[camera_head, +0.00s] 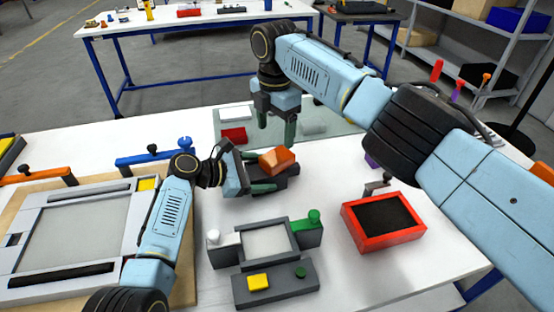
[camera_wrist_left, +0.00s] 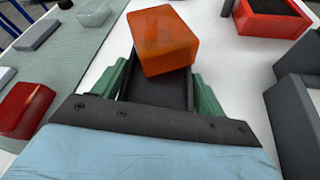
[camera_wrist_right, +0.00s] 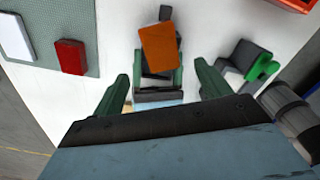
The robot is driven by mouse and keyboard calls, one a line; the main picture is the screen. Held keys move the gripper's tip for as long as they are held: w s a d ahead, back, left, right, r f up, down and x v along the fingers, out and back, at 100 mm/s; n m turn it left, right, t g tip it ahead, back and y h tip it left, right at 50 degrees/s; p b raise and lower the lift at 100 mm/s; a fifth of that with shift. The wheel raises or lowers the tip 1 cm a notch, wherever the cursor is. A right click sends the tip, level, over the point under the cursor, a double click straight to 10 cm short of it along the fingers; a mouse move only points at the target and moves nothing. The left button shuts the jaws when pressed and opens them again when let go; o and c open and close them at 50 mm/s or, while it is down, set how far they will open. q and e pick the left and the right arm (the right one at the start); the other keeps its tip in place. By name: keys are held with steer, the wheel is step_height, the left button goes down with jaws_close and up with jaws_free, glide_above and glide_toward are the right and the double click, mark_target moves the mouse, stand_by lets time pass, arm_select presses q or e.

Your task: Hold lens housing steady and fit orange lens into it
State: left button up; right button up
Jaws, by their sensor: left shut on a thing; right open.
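The orange lens (camera_head: 277,160) rests tilted on top of the dark lens housing (camera_head: 290,180). In the left wrist view the lens (camera_wrist_left: 163,40) sits askew over the housing (camera_wrist_left: 160,92), not flush in it. My left gripper (camera_head: 262,172) is shut on the housing, with a green finger on each side of it. My right gripper (camera_head: 276,125) is open and empty, above and behind the lens. In the right wrist view its fingers (camera_wrist_right: 162,85) are spread apart, and the lens (camera_wrist_right: 159,47) lies beyond them, clear of both.
A green mat (camera_head: 333,142) behind holds a red block (camera_head: 233,135), a white block (camera_head: 236,113) and a clear piece (camera_head: 313,128). A red tray (camera_head: 384,222) stands right. A grey fixture (camera_head: 267,240) with green and white knobs stands in front. A large framed panel (camera_head: 75,235) lies left.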

mark_target(277, 155)
steer(key=f, duration=0.7)
steer(key=shift+d+f, duration=0.1)
steer(key=shift+d, duration=0.15)
steer(key=c, duration=1.2)
step_height(277, 155, up, 9)
steer(key=shift+f, duration=0.2)
steer(key=shift+c, duration=0.2)
steer(key=a+m, duration=0.1)
steer(key=a+f+m, duration=0.1)
steer(key=m, duration=0.1)
steer(key=s+a+m, duration=0.1)
steer(key=shift+f+m, duration=0.25)
steer(key=shift+m, duration=0.05)
